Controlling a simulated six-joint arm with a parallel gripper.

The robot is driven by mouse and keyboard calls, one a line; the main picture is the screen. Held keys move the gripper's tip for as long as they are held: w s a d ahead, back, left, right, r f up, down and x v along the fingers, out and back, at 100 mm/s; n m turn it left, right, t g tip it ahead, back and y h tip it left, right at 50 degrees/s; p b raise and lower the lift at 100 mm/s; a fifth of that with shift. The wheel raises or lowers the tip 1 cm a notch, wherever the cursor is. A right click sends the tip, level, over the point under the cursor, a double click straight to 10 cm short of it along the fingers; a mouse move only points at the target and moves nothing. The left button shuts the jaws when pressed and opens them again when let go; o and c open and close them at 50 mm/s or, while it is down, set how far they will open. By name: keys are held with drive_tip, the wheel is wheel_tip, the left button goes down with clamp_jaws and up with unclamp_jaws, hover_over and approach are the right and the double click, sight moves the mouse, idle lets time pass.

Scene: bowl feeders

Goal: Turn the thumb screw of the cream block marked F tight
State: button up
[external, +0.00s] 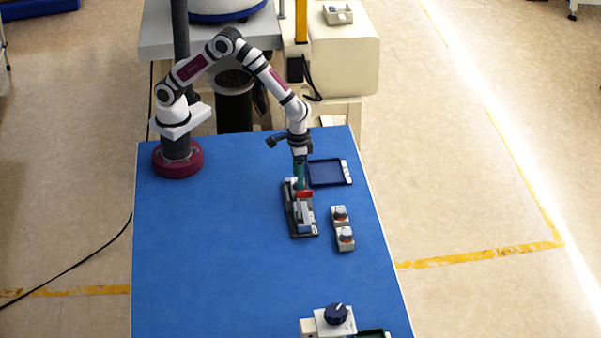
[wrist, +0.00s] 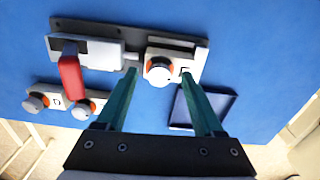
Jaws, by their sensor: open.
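The cream block (wrist: 178,57) sits at the right end of a dark fixture plate (wrist: 128,30) in the wrist view. Its round white thumb screw (wrist: 158,71) has an orange ring, and part of a dark letter shows beside it, partly hidden by a finger. My gripper (wrist: 160,72) is open, with one teal finger on each side of the thumb screw. I cannot tell whether the fingers touch it. In the external view my gripper (external: 300,186) points down over the far end of the fixture (external: 304,234) and hides the block.
A red-handled clamp (wrist: 71,78) stands on the fixture left of the block. Two other cream blocks with knobs (external: 340,214) (external: 345,240) stand beside the fixture. A dark blue tray (external: 328,172) lies behind them. The mat's left side is clear.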

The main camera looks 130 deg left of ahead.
drive_tip(key=shift+f, duration=0.55)
clamp_jaws()
idle(2.0)
unclamp_jaws()
